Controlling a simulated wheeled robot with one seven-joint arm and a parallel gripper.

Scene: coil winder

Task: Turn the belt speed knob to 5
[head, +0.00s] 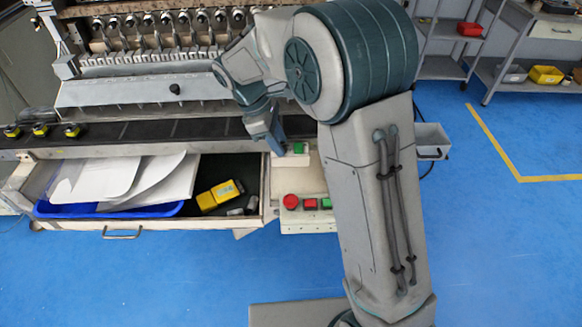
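The belt speed knob cannot be made out; it may be hidden by my gripper or arm. My gripper (277,148) points down at a small light control box (291,159) at the right end of the dark belt (160,130). It is seen side-on, so I cannot tell whether its fingers are open or shut, or whether they touch anything. A green button (300,148) shows on that box, just right of the fingers. A lower front panel carries a red mushroom button (290,201), a small red button (310,204) and a green button (326,203).
An open drawer (122,231) holds a blue tray (110,211) with papers and a yellow tool (219,195). The winder (140,92) stands behind the belt. A grey bin (430,140) hangs at right. Blue floor (500,245) is clear at right.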

